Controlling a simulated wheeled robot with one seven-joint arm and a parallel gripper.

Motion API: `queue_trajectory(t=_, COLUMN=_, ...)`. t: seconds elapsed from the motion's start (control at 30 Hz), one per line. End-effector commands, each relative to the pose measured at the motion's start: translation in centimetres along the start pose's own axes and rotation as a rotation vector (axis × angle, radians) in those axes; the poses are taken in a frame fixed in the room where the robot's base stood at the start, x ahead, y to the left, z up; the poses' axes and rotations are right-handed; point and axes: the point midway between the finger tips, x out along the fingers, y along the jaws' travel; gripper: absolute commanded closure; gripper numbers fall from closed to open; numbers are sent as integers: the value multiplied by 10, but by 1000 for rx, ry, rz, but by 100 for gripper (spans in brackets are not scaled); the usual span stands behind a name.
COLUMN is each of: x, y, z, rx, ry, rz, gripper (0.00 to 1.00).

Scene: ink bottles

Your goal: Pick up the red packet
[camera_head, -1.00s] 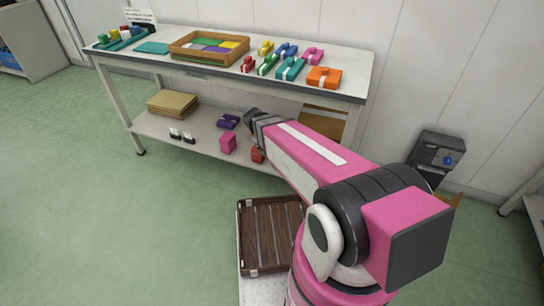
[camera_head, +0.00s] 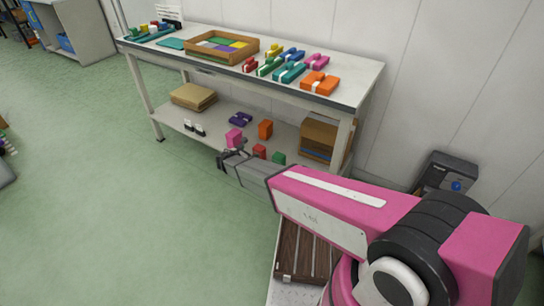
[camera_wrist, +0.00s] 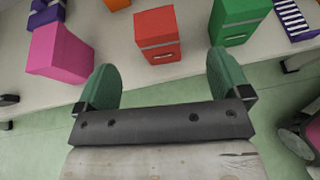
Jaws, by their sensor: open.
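The red packet (camera_wrist: 158,35), an upright box with a dark line across its front, stands on the lower shelf in the wrist view. It lies ahead of the gap between my fingers. In the head view the red packet (camera_head: 259,151) shows only in part, behind my arm. My gripper (camera_wrist: 162,75) is open and empty, its two green fingers spread wide and apart from the packet. In the head view my gripper (camera_head: 232,156) is at the front of the lower shelf.
A pink box (camera_wrist: 60,52) stands left of the packet and a green box (camera_wrist: 236,20) right of it. An orange box (camera_head: 265,129) stands farther back. The tabletop (camera_head: 345,92) above holds a wooden tray (camera_head: 190,55) and several banded pieces, one red (camera_head: 250,65).

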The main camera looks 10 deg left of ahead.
Motion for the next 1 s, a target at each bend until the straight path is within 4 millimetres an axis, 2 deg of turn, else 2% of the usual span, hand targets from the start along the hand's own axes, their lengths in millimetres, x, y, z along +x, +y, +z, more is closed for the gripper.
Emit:
queue_trajectory(t=0.03, x=-3, y=7, z=-5, rx=-22, ry=-10, rz=13, gripper=5)
queue_trajectory(t=0.17, x=-2, y=11, z=-7, rx=-43, ry=-19, rz=23, gripper=5)
queue_trajectory(t=0.5, x=44, y=12, z=-6, rx=-39, ry=-16, rz=21, gripper=5)
queue_trajectory(t=0.77, x=61, y=12, z=-4, rx=-38, ry=-17, rz=20, gripper=5)
queue_trajectory(t=1.0, x=94, y=13, z=-2, rx=-38, ry=-16, rz=20, gripper=5)
